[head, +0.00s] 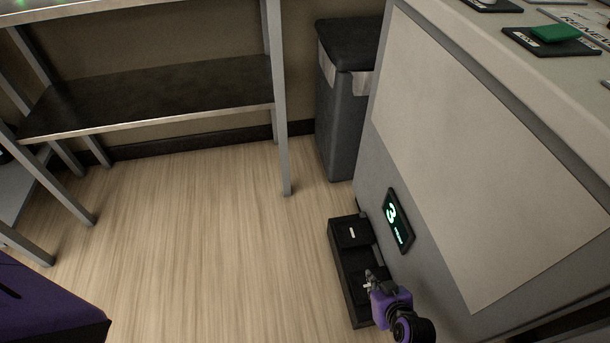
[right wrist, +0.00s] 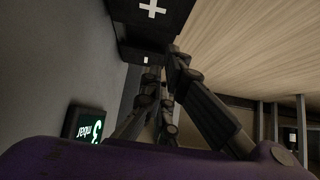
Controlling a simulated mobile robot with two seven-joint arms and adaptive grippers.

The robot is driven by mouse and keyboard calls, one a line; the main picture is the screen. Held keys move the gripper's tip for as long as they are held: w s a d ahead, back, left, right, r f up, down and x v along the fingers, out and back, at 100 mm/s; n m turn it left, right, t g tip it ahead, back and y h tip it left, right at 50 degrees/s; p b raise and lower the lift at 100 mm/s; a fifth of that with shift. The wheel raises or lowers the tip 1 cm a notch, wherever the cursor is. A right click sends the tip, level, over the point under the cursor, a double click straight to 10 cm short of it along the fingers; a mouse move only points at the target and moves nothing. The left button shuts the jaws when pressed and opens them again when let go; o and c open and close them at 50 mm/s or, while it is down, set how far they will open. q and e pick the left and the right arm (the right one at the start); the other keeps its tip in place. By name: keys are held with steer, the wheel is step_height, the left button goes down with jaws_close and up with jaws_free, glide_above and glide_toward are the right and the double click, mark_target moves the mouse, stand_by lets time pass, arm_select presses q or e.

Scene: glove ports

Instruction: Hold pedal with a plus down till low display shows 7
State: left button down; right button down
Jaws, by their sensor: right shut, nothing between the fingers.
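A black pedal unit (head: 344,280) stands on the floor against the cabinet. Its far pedal (head: 350,233) has a white bar. The pedal with a white plus (right wrist: 152,10) shows at the top of the right wrist view; in the head view its plus is not visible around my gripper. The low display (head: 397,220) on the cabinet side shows a green 3, and it also shows in the right wrist view (right wrist: 88,126). My right gripper (head: 369,277) is shut and empty over the pedal unit, its tips near the plus pedal; I cannot tell whether they touch. My left gripper is not in view.
The cabinet (head: 490,180) rises close to the right of the pedals. A dark bin (head: 343,110) stands beyond them. A metal shelf rack (head: 150,95) is at the back left. The wooden floor (head: 210,230) left of the pedals is clear.

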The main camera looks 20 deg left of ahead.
steer(key=b, duration=0.3)
glide_above(362, 286)
step_height(362, 286, down, 5)
steer(key=shift+s+r, duration=0.1)
step_height(362, 286, down, 2)
steer(key=shift+f+b, duration=0.15)
steer(key=shift+b, duration=0.3)
steer(key=shift+f+b, duration=0.3)
steer(key=shift+f, duration=0.25)
steer(key=shift+f, duration=0.1)
